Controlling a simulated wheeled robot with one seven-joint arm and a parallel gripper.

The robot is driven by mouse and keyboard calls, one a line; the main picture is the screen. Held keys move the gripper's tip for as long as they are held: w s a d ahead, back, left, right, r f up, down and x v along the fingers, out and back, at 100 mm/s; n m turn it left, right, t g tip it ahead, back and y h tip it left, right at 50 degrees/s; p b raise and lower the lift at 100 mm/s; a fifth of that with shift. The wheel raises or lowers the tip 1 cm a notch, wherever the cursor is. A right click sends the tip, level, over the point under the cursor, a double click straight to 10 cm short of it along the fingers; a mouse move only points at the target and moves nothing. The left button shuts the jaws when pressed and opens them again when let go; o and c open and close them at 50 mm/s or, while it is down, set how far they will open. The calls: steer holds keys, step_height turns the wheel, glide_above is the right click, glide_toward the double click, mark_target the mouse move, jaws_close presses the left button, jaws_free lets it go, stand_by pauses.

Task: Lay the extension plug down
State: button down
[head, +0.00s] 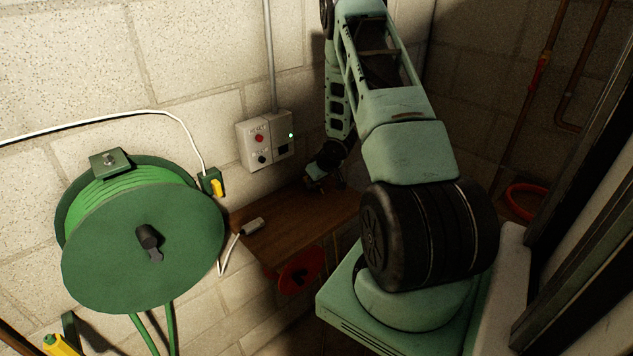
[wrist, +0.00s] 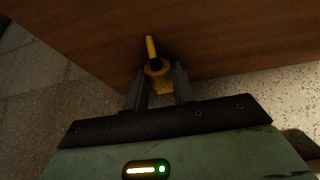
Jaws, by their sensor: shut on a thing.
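My gripper (wrist: 157,82) is shut on a small yellow piece (wrist: 157,72) with a round collar and a short rod. I cannot tell from its shape whether it is the extension plug. A pale plug-like piece (head: 253,226) with a white cord lies at the shelf's left end.
A grey switch box (head: 265,140) with red and black buttons and a green light is on the block wall. A red wheel (head: 300,270) sits below the shelf edge. The shelf's middle is bare.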

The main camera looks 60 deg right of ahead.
mark_target(317, 190)
steer(key=f, duration=0.2)
steer(key=s, duration=0.1)
steer(key=shift+a+f, duration=0.35)
steer(key=shift+f, duration=0.05)
steer(key=c, duration=1.5)
jaws_free()
steer(key=shift+w, duration=0.1)
steer(key=o, duration=0.4)
steer(key=shift+d, duration=0.2)
steer(key=shift+a, duration=0.1)
steer(key=shift+a+r, duration=0.15)
steer(key=shift+r, duration=0.4)
steer(key=p+v, duration=0.1)
steer(key=v, duration=0.5)
steer(key=d+p+v, duration=0.1)
steer(key=v, duration=0.5)
steer(key=d+p+v, duration=0.1)
steer(key=v, duration=0.5)
steer(key=shift+w+r, duration=0.3)
steer(key=shift+r, duration=0.3)
